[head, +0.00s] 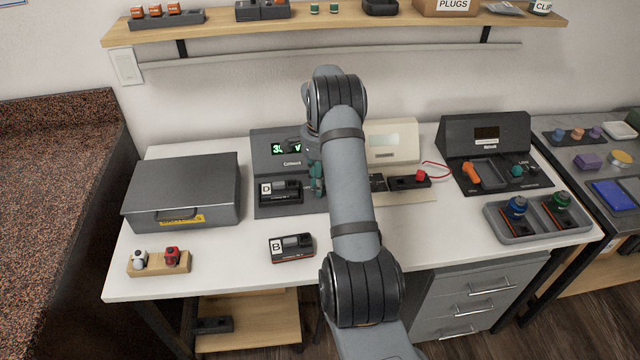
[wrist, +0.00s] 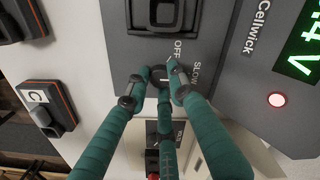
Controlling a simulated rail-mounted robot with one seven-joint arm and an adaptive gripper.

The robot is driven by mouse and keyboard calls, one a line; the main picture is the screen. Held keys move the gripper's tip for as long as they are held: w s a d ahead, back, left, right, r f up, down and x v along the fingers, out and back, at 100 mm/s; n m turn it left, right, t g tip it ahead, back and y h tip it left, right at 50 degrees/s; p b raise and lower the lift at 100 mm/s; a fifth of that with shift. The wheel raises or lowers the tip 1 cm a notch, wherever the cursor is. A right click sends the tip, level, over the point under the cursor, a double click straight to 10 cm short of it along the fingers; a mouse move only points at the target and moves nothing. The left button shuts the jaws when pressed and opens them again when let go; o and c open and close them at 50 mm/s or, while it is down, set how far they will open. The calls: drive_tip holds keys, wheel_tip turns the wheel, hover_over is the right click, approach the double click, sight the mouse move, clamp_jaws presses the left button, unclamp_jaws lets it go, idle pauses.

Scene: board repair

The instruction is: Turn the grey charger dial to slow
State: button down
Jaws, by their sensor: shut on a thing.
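The grey charger (head: 268,148) marked Cellwick stands at the back of the white table, with a lit green display partly hidden by my arm. In the wrist view its panel (wrist: 225,70) shows the words OFF and SLOW and a lit red lamp. The dial (wrist: 158,74) is a small dark knob beside these words, mostly covered by my fingers. My gripper (wrist: 157,82) has its teal fingers closed around the dial; in the head view it shows only in part (head: 317,180) beside my arm. I cannot tell clearly which word the dial points to.
A dark pack marked D (head: 280,191) sits in the charger's bay. A pack marked B (head: 291,248) lies in front. A grey case (head: 182,192) stands left; a cream device (head: 391,142) stands right, close to my arm.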

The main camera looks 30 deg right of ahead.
idle(0.3)
drive_tip(key=c, duration=1.6)
unclamp_jaws()
drive_tip(key=shift+o, duration=0.4)
drive_tip(key=shift+r, duration=0.1)
wheel_tip(320, 180, up, 12)
drive_tip(key=shift+f, duration=0.2)
wheel_tip(320, 180, down, 12)
drive_tip(key=shift+r, duration=0.1)
